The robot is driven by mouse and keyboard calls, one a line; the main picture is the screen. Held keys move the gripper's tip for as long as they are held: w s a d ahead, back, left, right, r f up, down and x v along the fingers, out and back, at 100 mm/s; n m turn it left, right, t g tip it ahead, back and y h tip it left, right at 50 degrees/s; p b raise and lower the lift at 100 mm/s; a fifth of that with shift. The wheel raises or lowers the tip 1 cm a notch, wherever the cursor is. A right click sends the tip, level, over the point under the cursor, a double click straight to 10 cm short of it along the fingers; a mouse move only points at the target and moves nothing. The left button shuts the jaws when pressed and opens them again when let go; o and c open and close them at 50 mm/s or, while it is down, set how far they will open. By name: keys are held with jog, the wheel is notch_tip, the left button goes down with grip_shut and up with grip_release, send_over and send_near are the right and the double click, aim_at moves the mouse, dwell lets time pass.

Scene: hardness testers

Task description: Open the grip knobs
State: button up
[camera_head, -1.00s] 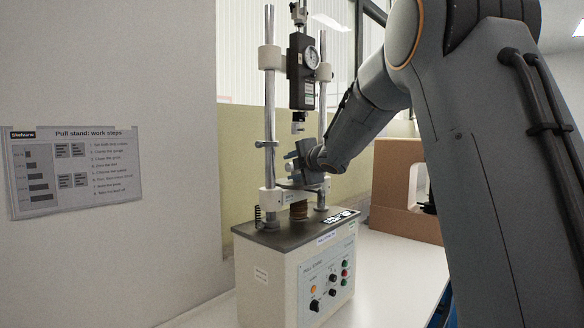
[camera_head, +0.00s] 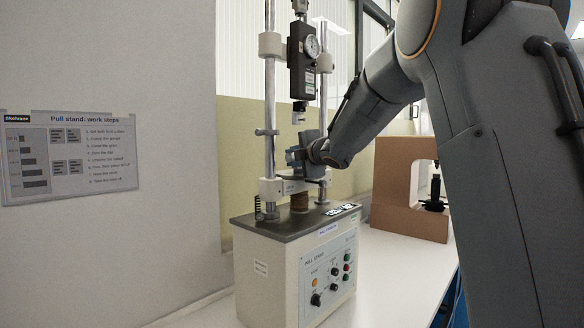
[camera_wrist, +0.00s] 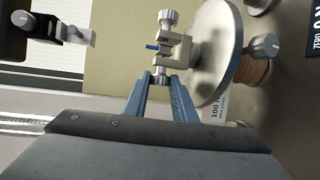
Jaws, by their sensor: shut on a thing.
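The pull stand (camera_head: 300,262) has two steel columns, a dial gauge (camera_head: 312,46) and a small upper grip (camera_head: 299,113) under it. In the wrist view the lower grip (camera_wrist: 176,50) is a pale clamp on a round metal plate (camera_wrist: 218,45). One grip knob (camera_wrist: 168,18) sticks out on its far side, clear of my gripper. The near grip knob (camera_wrist: 160,80) sits between the blue fingertips of my gripper (camera_wrist: 160,84), which is shut on it. The upper grip also shows at the wrist view's left (camera_wrist: 75,32). In the head view my gripper (camera_head: 298,156) hides the lower grip.
A control panel (camera_head: 328,278) with knobs and buttons is on the stand's front. A brown open-sided box (camera_head: 400,165) with a dark object inside stands on the white table (camera_head: 395,275) to the right. A work-steps sign (camera_head: 68,157) is on the left wall.

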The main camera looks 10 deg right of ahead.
jog(key=shift+f+m+t+y+b, duration=0.25)
jog(key=shift+t+b, duration=0.5)
jog(key=shift+b, duration=2.8)
jog(key=shift+f+m+t+y+b, duration=0.3)
jog(key=shift+t+b, duration=0.45)
jog(key=shift+b, duration=2.75)
jog(key=shift+r+b, duration=0.2)
jog(key=shift+b, duration=0.6)
jog(key=o, duration=1)
jog(key=shift+o, duration=0.2)
jog(key=p, duration=0.5)
jog(key=shift+r+h, duration=0.25)
jog(key=g+p, duration=0.2)
jog(key=p, duration=0.6)
jog(key=n+g+p, duration=0.1)
jog(key=p, duration=0.7)
jog(key=shift+r+g+h, duration=0.35)
jog(key=shift+g+h, duration=0.05)
